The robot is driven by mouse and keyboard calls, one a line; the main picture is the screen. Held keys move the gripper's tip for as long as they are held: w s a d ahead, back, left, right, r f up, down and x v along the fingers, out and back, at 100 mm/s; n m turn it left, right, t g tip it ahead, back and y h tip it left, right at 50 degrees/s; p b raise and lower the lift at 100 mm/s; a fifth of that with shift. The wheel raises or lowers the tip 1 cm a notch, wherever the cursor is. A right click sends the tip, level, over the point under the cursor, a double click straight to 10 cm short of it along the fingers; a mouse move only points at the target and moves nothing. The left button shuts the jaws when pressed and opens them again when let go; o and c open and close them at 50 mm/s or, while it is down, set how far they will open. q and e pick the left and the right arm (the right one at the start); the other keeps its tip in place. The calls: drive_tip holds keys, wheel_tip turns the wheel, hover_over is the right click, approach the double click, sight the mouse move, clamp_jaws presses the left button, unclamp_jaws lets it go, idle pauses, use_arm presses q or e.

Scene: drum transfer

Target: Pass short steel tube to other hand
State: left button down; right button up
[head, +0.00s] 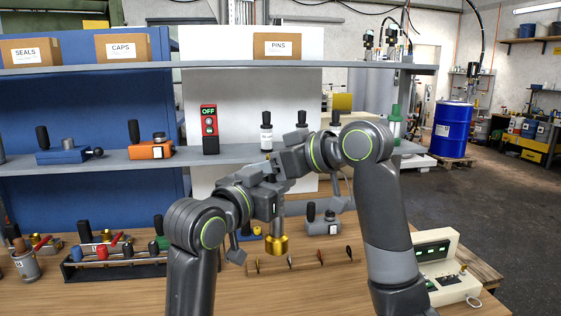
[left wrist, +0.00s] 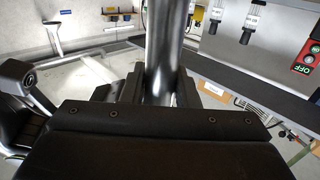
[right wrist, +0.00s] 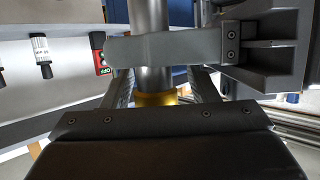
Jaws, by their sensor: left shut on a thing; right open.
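The short steel tube (left wrist: 165,45) stands roughly upright, with a brass end (head: 277,244) hanging over the table in the head view. My left gripper (head: 268,200) is shut around the tube's steel body. My right gripper (head: 276,165) is above the left one at the tube's upper part, which the grippers hide in the head view. In the right wrist view, the tube (right wrist: 152,80) and a brass band (right wrist: 156,99) lie between my open right fingers. A finger of my left gripper (right wrist: 170,48) crosses the tube there.
A shelf (head: 235,154) with an orange device (head: 150,150), a red switch box (head: 209,130) and bottles runs behind the arms. A low wooden rack (head: 300,263) is beneath the tube. A tool rack (head: 115,265) stands left, a control box (head: 440,265) right.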

drive_tip(key=shift+a, duration=0.1)
clamp_jaws()
use_arm(q)
drive_tip(key=c, duration=1)
unclamp_jaws()
drive_tip(key=shift+c, duration=0.2)
